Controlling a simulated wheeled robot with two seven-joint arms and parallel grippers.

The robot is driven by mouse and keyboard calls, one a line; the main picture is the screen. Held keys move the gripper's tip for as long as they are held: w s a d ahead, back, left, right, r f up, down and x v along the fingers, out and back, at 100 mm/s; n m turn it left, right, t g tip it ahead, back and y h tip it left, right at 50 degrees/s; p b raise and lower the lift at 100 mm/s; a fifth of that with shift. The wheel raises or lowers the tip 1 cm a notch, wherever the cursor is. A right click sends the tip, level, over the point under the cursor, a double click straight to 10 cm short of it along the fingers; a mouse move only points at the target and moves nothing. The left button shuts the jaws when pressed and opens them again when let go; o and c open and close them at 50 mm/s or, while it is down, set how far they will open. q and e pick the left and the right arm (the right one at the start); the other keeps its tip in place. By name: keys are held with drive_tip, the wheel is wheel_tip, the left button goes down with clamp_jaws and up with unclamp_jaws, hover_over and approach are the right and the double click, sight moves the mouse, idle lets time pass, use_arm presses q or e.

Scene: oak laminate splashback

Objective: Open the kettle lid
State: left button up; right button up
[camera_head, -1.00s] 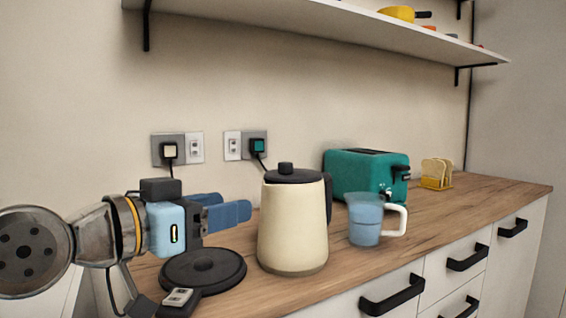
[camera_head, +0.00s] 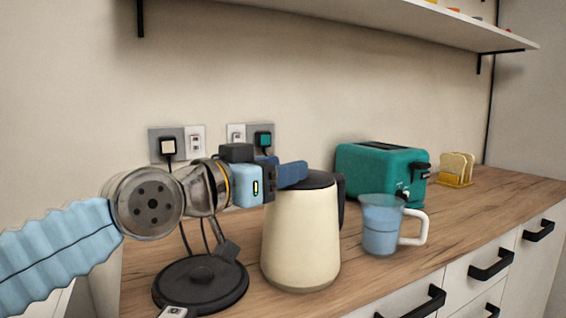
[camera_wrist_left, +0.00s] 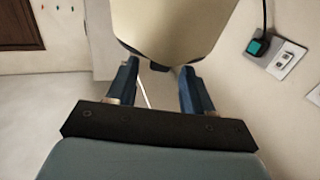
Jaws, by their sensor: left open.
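The cream kettle (camera_head: 300,240) stands upright on the wooden counter, its dark handle (camera_head: 341,200) to the right. Its dark lid (camera_head: 322,180) appears shut. My left gripper (camera_head: 290,172) is open at the kettle's top left, its blue fingers overlapping the lid and hiding the knob in the head view. In the left wrist view the kettle (camera_wrist_left: 175,22) fills the top middle, just beyond the open fingers (camera_wrist_left: 160,68); a small dark part shows at its edge between them. Contact cannot be told. My right gripper is not in view.
The round black kettle base (camera_head: 200,283) lies left of the kettle, below my arm. A blue cup (camera_head: 381,232) with a white handle stands right of the kettle, before the green toaster (camera_head: 378,172). A toast rack (camera_head: 456,170) is farther right. A shelf (camera_head: 420,22) hangs above.

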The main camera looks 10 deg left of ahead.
use_arm(q)
drive_tip(key=shift+w+d, duration=0.3)
drive_tip(key=shift+w, duration=0.15)
clamp_jaws()
